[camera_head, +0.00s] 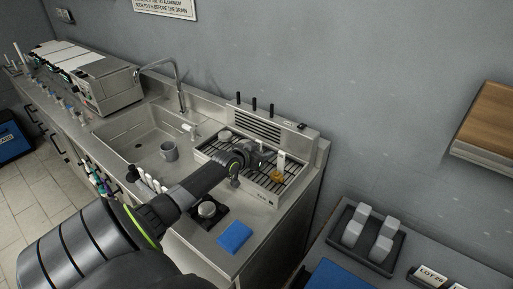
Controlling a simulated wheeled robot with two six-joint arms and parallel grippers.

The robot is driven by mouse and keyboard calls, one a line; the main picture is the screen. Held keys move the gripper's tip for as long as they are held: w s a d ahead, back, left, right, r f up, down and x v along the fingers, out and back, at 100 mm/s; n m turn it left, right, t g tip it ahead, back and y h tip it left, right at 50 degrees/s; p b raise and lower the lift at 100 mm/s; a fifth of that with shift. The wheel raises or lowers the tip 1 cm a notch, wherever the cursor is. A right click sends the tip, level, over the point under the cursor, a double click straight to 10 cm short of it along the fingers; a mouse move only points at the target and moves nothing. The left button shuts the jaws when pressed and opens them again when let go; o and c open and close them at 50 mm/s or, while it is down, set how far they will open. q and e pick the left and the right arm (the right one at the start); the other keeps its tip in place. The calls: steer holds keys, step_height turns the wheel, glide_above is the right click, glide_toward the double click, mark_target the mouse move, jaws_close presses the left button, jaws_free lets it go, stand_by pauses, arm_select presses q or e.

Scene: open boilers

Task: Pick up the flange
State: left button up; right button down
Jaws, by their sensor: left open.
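My left arm reaches in from the lower left. Its open gripper (260,153) is above the black grate (213,151) of the steel unit beside the sink. A small upright pale piece with an amber base (278,176) stands on the grate just right of the gripper; I see a gap too small to measure. A small round grey piece (225,135) sits at the grate's back left. I cannot tell for sure which piece is the flange; the gripper hides part of the grate. My right gripper is not in view.
A round metal piece on a black base (207,209) and a blue cloth (234,236) are on the front counter. A dark tray (358,240) holds grey blocks at right.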

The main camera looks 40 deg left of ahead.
arm_select(q)
jaws_close()
stand_by(0.3)
